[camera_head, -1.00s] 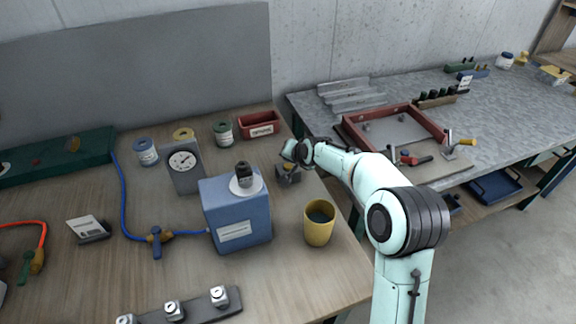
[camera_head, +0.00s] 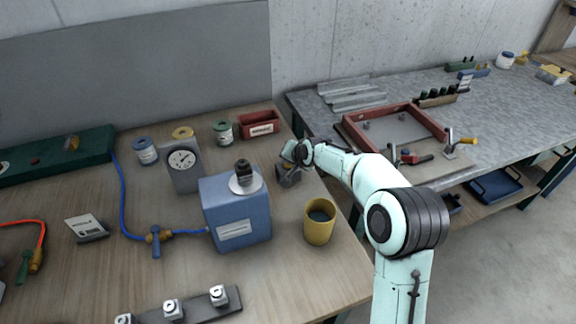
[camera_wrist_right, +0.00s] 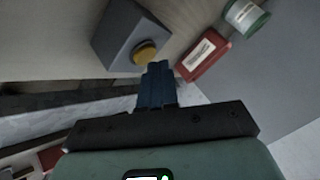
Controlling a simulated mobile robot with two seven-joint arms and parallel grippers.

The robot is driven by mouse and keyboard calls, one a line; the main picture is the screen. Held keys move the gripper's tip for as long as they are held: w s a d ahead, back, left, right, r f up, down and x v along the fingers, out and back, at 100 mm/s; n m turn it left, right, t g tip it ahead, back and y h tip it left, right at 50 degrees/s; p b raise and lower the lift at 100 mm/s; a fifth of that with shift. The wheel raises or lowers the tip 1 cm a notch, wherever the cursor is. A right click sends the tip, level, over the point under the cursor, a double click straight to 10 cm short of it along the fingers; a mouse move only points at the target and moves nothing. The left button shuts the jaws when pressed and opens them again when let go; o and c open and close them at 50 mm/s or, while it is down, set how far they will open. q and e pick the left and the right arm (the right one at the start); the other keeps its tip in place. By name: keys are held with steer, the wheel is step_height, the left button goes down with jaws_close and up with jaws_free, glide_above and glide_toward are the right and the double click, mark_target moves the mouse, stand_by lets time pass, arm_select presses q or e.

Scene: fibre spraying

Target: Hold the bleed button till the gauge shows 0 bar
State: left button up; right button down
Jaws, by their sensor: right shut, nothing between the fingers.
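The bleed button (camera_wrist_right: 146,52) is a yellow round cap on a small grey box (camera_wrist_right: 124,30) in the right wrist view. In the head view the box (camera_head: 288,178) stands at the table's right side, its cap hidden by my gripper. My right gripper (camera_wrist_right: 157,66) is shut and empty; its dark blue fingertips overlap the cap's edge in the picture. I cannot tell whether they touch it. A round white-faced gauge (camera_head: 182,159) on a grey stand is left of the box; its needle is too small to read. My left gripper is not in view.
A blue tank (camera_head: 240,210) with a black knob stands left of the button box, and a yellow cup (camera_head: 319,232) in front of it. A red bin (camera_head: 259,125) and green-banded jar (camera_head: 223,132) stand behind. A blue hose (camera_head: 124,205) crosses the left table.

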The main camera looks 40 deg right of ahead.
mark_target(290, 166)
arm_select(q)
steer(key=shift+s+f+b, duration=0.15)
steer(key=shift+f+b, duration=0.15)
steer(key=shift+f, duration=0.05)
arm_select(e)
steer(key=shift+f, duration=0.5)
stand_by(1.3)
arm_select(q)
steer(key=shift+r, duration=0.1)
arm_select(e)
steer(key=shift+r, duration=0.15)
stand_by(2.1)
arm_select(q)
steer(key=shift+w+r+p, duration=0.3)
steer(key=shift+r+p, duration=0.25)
steer(key=shift+p, duration=0.05)
arm_select(e)
steer(key=shift+r, duration=0.75)
steer(key=shift+r, duration=0.1)
steer(key=shift+r+p, duration=0.35)
steer(key=shift+r, duration=0.2)
steer(key=shift+r+p, duration=1.15)
steer(key=shift+r, duration=0.8)
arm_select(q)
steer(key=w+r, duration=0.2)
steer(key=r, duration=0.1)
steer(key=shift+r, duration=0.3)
arm_select(e)
steer(key=shift+f, duration=0.1)
